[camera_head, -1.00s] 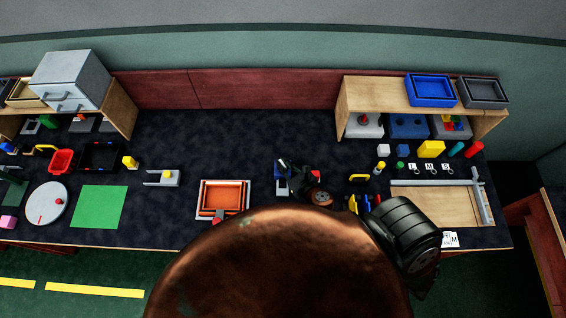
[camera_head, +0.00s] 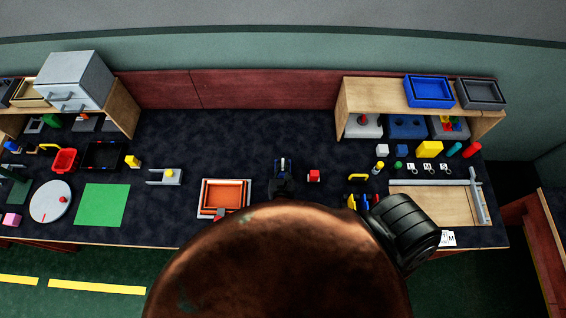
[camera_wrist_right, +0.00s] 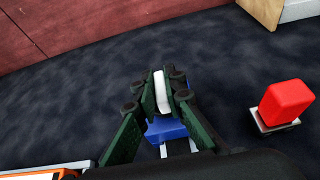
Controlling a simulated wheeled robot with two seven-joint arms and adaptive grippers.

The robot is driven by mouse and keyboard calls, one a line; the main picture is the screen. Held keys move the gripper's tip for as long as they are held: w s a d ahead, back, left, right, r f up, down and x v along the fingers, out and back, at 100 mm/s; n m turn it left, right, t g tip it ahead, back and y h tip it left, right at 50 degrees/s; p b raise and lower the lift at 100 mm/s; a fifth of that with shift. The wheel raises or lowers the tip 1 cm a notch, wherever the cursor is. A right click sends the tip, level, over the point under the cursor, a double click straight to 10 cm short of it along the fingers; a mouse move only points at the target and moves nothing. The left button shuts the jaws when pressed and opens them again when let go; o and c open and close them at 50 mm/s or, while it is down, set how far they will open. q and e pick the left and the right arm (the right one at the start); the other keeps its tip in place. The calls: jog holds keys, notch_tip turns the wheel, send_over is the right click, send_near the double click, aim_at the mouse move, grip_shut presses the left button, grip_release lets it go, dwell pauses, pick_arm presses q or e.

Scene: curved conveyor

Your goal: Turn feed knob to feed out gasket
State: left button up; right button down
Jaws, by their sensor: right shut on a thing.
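A small blue device (camera_head: 288,163) stands on the dark bench in front of me, and its blue body (camera_wrist_right: 165,130) shows under the fingers in the right wrist view. A white upright piece (camera_wrist_right: 161,92), which looks like the feed knob, rises from it between the fingers. My right gripper (camera_wrist_right: 165,84) is shut on this piece, with green pads on both sides of it. In the head view, my right gripper (camera_head: 283,177) covers the near part of the device. No gasket can be told apart. My left gripper is not in view.
A red block on a small grey base (camera_head: 314,176) stands just right of the device. An orange tray (camera_head: 226,182) lies to the left. The bench behind the device is clear.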

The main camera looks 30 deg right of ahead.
dwell(0.4)
jog(key=c, duration=2)
grip_release()
jog(key=shift+s, duration=0.1)
jog(key=v, duration=1.2)
jog(key=shift+r, duration=0.1)
